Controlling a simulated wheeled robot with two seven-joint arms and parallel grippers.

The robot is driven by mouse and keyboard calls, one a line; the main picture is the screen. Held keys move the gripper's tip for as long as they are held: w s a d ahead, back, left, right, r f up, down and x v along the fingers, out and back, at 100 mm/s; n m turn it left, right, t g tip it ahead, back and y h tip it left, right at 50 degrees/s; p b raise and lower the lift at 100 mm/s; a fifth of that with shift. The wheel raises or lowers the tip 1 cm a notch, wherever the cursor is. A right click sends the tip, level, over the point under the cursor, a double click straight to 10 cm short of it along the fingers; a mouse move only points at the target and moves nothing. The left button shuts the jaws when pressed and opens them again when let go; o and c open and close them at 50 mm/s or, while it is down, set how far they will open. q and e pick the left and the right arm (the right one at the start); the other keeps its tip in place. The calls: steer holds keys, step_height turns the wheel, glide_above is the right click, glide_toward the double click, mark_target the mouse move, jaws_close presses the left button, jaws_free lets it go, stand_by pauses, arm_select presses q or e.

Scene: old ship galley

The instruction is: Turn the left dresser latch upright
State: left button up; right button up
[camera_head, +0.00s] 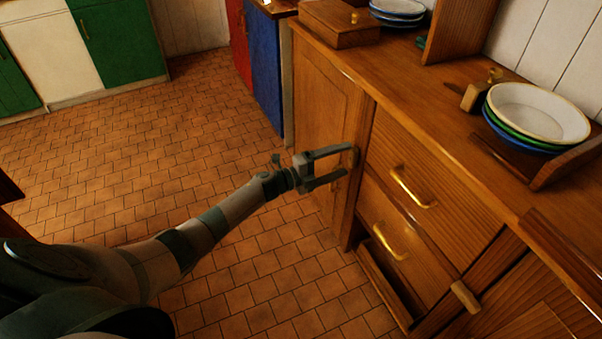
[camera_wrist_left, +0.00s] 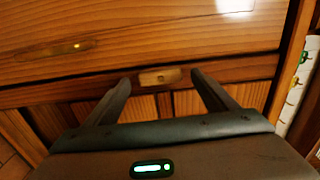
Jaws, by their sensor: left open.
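The left dresser latch (camera_wrist_left: 160,77) is a small wooden block with a brass pin, mounted on the post beside the left door. In the left wrist view it sits between my fingertips, with its long side running roughly along the post, so it looks about upright. In the head view it is mostly hidden behind my fingers. My left gripper (camera_head: 347,163) is open, its fingers one above the other, in front of the left door (camera_head: 318,105) edge. I see a gap on both sides of the latch. My right gripper is not in view.
Two drawers with brass handles (camera_head: 412,188) lie right of the post. Another wooden latch (camera_head: 465,297) sits tilted lower right. The counter (camera_head: 400,75) holds a wooden box (camera_head: 340,24) and stacked bowls (camera_head: 538,112). A blue cabinet panel (camera_head: 262,70) stands behind. The tiled floor (camera_head: 130,150) is clear at left.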

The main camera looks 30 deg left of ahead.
arm_select(q)
steer(key=v, duration=1.5)
steer(key=shift+s+a, duration=0.15)
steer(key=shift+a, duration=0.05)
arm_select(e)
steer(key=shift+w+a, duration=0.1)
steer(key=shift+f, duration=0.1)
